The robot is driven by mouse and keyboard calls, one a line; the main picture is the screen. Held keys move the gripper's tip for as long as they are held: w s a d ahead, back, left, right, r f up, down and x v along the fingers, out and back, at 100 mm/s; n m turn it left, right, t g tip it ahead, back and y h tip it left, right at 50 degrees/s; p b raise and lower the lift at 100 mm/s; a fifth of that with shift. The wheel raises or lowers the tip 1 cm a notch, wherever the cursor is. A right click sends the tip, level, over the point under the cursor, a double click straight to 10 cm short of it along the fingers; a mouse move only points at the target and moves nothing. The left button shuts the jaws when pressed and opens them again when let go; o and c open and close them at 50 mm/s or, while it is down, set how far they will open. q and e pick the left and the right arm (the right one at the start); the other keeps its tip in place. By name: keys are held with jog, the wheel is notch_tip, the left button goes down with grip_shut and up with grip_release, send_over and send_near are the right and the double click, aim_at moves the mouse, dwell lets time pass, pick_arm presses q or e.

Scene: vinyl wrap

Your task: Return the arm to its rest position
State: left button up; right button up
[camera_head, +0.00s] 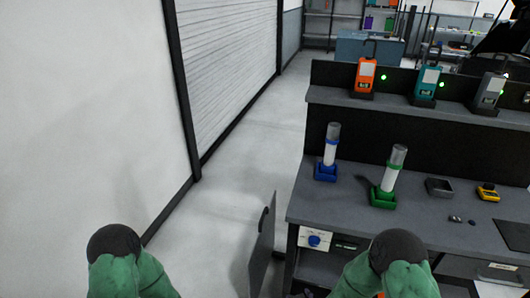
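Both of my arms show only as green links with dark round caps at the bottom edge, one at the left and one right of the middle. Neither gripper can be seen. The right arm's link overlaps the front of the grey workbench (418,224) in the picture.
A clear tube with a white roll stands in a blue holder (326,173), another in a green holder (383,198). A grey tray (439,188) and yellow device (487,192) lie right. Orange (364,77) and teal (426,84) devices stand on the shelf. A grey panel (262,245) stands left; floor (235,170) is clear.

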jog(key=s+a+f+g+y+p, duration=0.1)
jog(key=s+g, duration=0.3)
jog(key=s, duration=0.4)
jog(key=s+a+f+g+y+p, duration=0.1)
jog(key=s+f+g+y+p, duration=0.1)
jog(key=s+g, duration=0.3)
jog(key=s+f, duration=0.1)
jog(key=s, duration=0.3)
jog(key=shift+s+f+y, duration=0.15)
jog(key=shift+f+y, duration=0.05)
jog(key=shift+y, duration=0.1)
